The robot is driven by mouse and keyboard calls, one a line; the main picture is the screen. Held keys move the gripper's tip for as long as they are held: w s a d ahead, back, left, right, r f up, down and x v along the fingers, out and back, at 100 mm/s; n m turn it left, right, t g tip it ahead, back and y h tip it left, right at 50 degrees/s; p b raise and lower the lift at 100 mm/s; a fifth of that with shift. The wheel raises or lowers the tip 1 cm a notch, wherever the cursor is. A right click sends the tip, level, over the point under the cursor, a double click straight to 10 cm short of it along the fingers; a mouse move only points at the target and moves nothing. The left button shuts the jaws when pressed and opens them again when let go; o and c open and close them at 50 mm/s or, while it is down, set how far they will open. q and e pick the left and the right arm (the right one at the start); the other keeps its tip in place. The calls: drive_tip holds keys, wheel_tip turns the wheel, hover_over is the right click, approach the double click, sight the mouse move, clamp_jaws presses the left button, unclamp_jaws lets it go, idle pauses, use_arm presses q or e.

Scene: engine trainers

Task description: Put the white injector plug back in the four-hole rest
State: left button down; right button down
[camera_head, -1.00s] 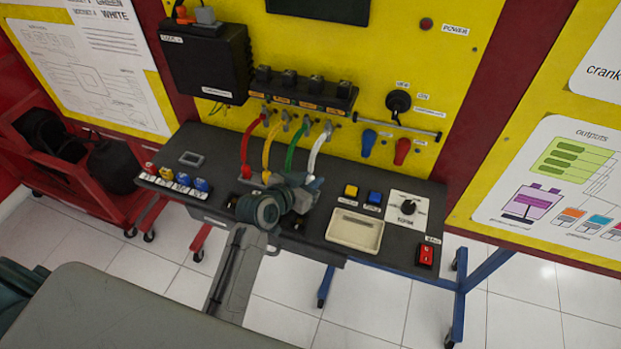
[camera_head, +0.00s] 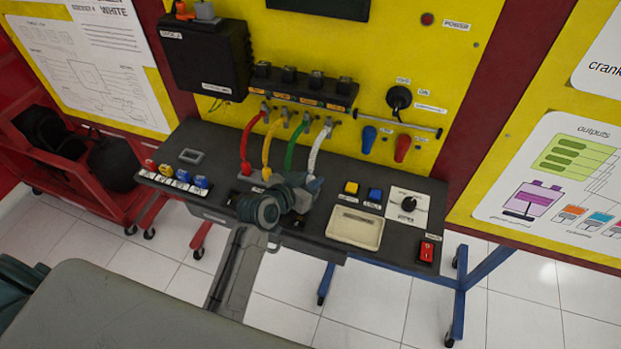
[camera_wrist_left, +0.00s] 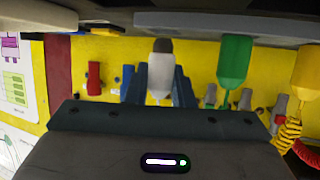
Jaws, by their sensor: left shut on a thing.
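My left gripper (camera_head: 305,192) is over the bench's middle, shut on the white injector plug. In the left wrist view, the white plug (camera_wrist_left: 161,75) sits between the two fingers (camera_wrist_left: 160,90), its dark tip pointing at a grey bar (camera_wrist_left: 200,18), which appears to be the four-hole rest. I cannot tell whether the tip touches it. The green plug (camera_wrist_left: 235,60) and yellow plug (camera_wrist_left: 304,68) stand at that bar. In the head view, the white cable (camera_head: 318,147) runs down to my gripper, which hides the plug and much of the rest. My right gripper is out of view.
Red (camera_head: 246,150), yellow and green cables hang close to the left of the white one.

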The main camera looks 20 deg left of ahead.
use_arm(q)
drive_tip(key=shift+f, duration=0.3)
drive_tip(key=shift+f+b, duration=0.6)
drive_tip(key=shift+b, duration=0.05)
idle(0.4)
drive_tip(key=c, duration=1.5)
unclamp_jaws()
drive_tip(key=shift+s+r, duration=0.1)
drive_tip(key=shift+r, duration=0.05)
drive_tip(key=shift+s+a+r+p, duration=0.3)
drive_tip(key=shift+s+r+p, duration=0.3)
drive_tip(key=shift+p, duration=0.2)
drive_tip(key=shift+p+v, duration=0.8)
drive_tip(key=shift+v, duration=0.5)
drive_tip(key=shift+s+r, duration=0.2)
drive_tip(key=shift+r, duration=0.1)
